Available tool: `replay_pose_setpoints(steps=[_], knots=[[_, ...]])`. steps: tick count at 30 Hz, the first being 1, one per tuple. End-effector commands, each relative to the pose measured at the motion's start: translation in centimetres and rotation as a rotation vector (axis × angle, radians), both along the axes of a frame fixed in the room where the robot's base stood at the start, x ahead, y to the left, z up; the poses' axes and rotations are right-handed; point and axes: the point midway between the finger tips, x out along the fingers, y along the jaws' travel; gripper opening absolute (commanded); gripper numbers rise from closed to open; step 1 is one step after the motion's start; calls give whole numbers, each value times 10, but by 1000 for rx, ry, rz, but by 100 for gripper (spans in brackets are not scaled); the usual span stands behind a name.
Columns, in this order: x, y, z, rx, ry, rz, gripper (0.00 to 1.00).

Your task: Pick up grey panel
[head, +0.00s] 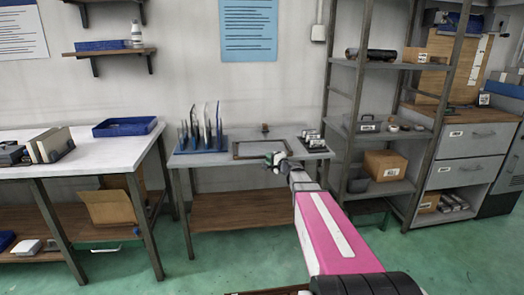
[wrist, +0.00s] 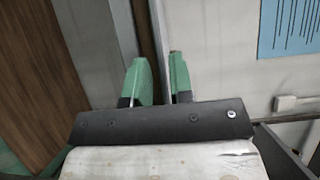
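Several thin panels (head: 207,124) stand upright in a blue rack (head: 210,147) at the left of the middle table. They show nearly edge-on in the head view, some pale and some darker, and I cannot tell for sure which is the grey one. My gripper (head: 272,161) is over the right part of that table, to the right of the rack and apart from it. In the wrist view, the two green fingers (wrist: 160,82) stand a little apart with nothing seen held between them. No panel can be made out there.
A white-topped bench (head: 90,150) with a blue tray (head: 125,127) is left; a metal shelf (head: 385,130) is right.

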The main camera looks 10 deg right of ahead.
Motion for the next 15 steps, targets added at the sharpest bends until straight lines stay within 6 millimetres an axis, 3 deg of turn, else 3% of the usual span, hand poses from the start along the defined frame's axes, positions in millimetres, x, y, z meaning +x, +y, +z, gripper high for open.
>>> replay_pose_setpoints(steps=[5,13,15], knots=[[24,13,-1,0,0,1,21],[25,14,0,0,0,0,21],[25,14,0,0,0,0,0]])
